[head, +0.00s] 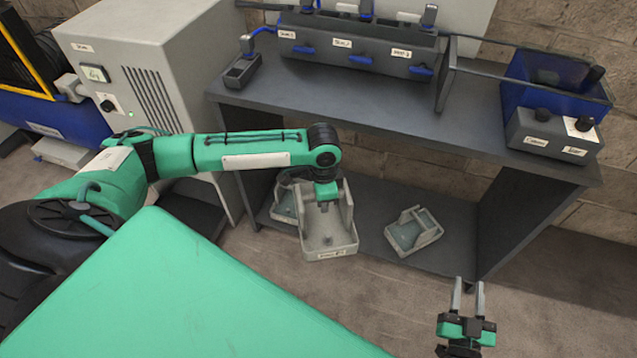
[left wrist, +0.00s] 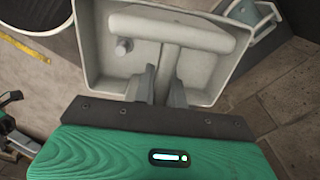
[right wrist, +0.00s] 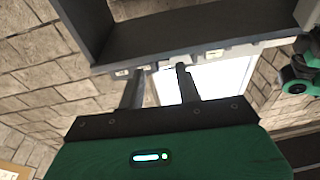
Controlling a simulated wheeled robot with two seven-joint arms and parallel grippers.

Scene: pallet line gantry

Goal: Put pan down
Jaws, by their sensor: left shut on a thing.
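The pan (head: 330,248) is a grey open tray with raised ends and a small label on its front. My left gripper (head: 327,204) is shut on it from above, on the central handle. In the left wrist view the fingers (left wrist: 163,82) close on the stem of the handle, and the pan (left wrist: 205,88) shows its inside with a small round peg. The pan is in front of the bench's lower shelf; whether it touches anything below cannot be told. My right gripper (head: 468,284) is open and empty, low at the right; its fingers (right wrist: 160,82) are apart.
A dark bench (head: 390,123) has a lower shelf (head: 365,240). A similar pan (head: 413,232) sits there at the right, with clear shelf around it. Another (head: 284,208) is partly hidden behind the held pan. A grey cabinet (head: 150,60) stands left; bench legs bound the shelf.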

